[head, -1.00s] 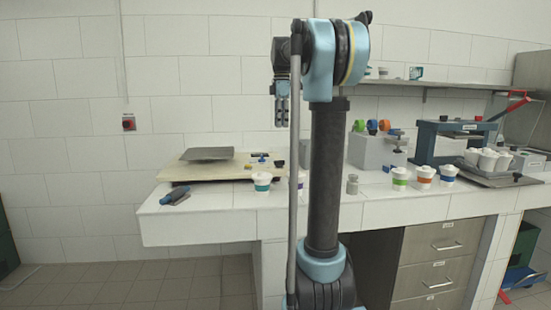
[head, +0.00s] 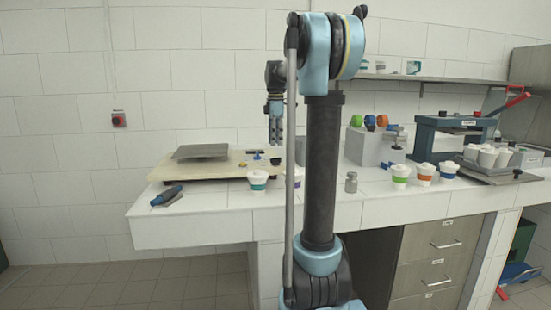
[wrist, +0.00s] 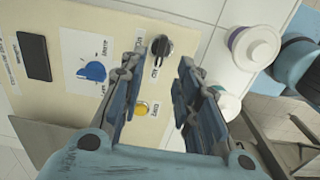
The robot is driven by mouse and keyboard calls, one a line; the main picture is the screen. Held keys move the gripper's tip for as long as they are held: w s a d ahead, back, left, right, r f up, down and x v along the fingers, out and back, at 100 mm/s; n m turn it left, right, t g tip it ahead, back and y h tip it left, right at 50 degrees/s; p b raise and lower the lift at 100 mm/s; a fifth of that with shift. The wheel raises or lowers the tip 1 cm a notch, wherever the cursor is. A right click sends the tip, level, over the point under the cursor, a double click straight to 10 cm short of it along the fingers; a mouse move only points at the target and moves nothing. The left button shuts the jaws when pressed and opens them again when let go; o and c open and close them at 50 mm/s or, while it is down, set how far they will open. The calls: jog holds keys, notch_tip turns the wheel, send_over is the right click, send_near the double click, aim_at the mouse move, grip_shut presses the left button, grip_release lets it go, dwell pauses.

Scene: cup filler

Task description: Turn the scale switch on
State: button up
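The scale is a beige board with a grey weighing plate (head: 200,151), at the left of the counter in the head view. In the wrist view its panel (wrist: 75,22) carries a black knob (wrist: 162,46), a blue knob (wrist: 94,71), a yellow button (wrist: 141,108) and a black rectangle (wrist: 33,57). Labels lie beside the controls; the small text is hard to read. My gripper (head: 275,141) points down above the panel's right end. In the wrist view my gripper (wrist: 162,58) is open, with the black knob showing between its fingertips and no clear contact.
A white cup with a teal band (head: 258,180) stands at the board's front right. A blue-handled tool (head: 168,195) lies at the front left. A small metal weight (head: 351,183) and more banded cups (head: 400,176) stand to the right. A red wall switch (head: 119,119) is on the wall.

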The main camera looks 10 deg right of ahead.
aim_at(276, 160)
notch_tip(276, 160, down, 7)
jog(key=shift+f, duration=0.2)
dwell(0.3)
grip_shut()
